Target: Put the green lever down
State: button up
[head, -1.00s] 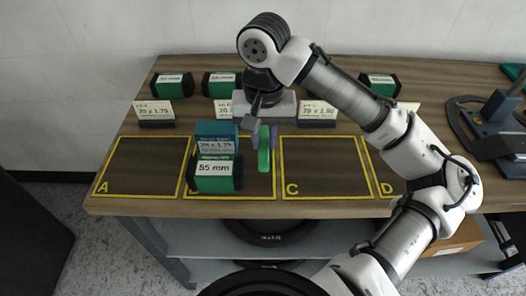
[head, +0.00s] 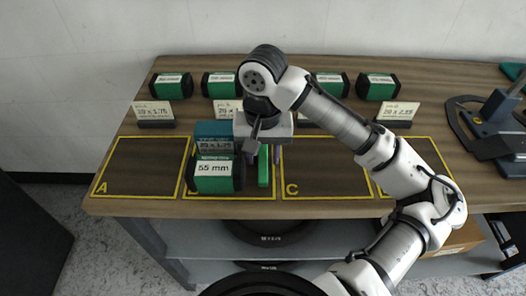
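The green lever (head: 263,170) stands at the right side of bay B, beside the boxes there, in the head view. It appears to rest on the bench top; its upper end is partly hidden by my gripper. The fingers look spread, with a gap to the lever. A green box marked 55 mm (head: 214,175) and a teal box (head: 213,134) stand just left of the lever in the same bay.
Yellow-outlined bays A (head: 140,165) and C (head: 325,165) are empty. Several green boxes and white label cards stand along the back. A dark metal fixture (head: 495,120) is at the right. My arm crosses over bay D.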

aim_at(263, 159)
notch_tip(263, 159, up, 12)
jog(key=shift+r+p, duration=0.15)
jog(key=shift+p, duration=0.15)
dwell(0.4)
